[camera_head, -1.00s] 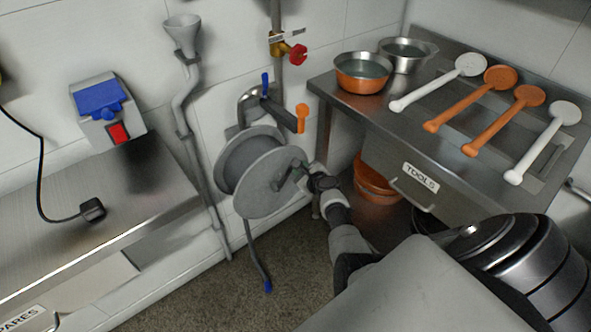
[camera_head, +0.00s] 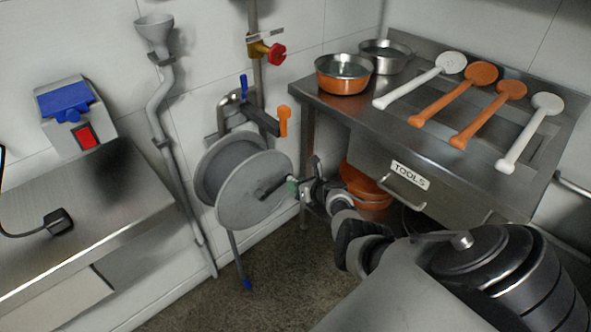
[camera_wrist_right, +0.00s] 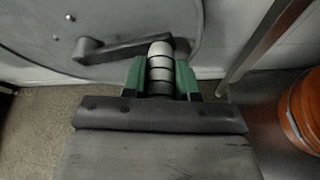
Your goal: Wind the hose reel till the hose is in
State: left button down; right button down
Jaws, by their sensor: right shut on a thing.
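The grey hose reel (camera_head: 240,200) is mounted on the wall left of the steel table. A short grey hose (camera_head: 238,258) hangs below it and ends in a blue tip (camera_head: 247,284) above the floor. My right gripper (camera_head: 293,188) is at the crank on the reel's front face. In the right wrist view, its green-lined fingers (camera_wrist_right: 160,78) are shut on the ribbed crank handle (camera_wrist_right: 160,62). The dark crank arm (camera_wrist_right: 110,48) runs left from the handle across the disc. An orange-tipped lever (camera_head: 284,118) and a blue lever (camera_head: 243,86) sit above the reel. My left gripper is not in view.
The steel table (camera_head: 340,112) at right holds bowls and several long-handled ladles, with a TOOLS drawer (camera_head: 400,172) below. An orange bucket (camera_head: 365,182) stands under it. A pipe with a funnel (camera_head: 156,35) runs left of the reel. A steel bench (camera_head: 90,225) is at left.

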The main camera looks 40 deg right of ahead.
jog(key=shift+s+f, duration=0.1)
jog(key=shift+f, duration=0.45)
jog(key=c, duration=0.9)
grip_release()
jog(key=shift+o, duration=0.2)
jog(key=shift+r, duration=0.1)
jog(key=shift+r, duration=0.1)
jog(key=p+v, duration=0.6)
jog(key=v, duration=0.4)
jog(key=shift+s, duration=0.3)
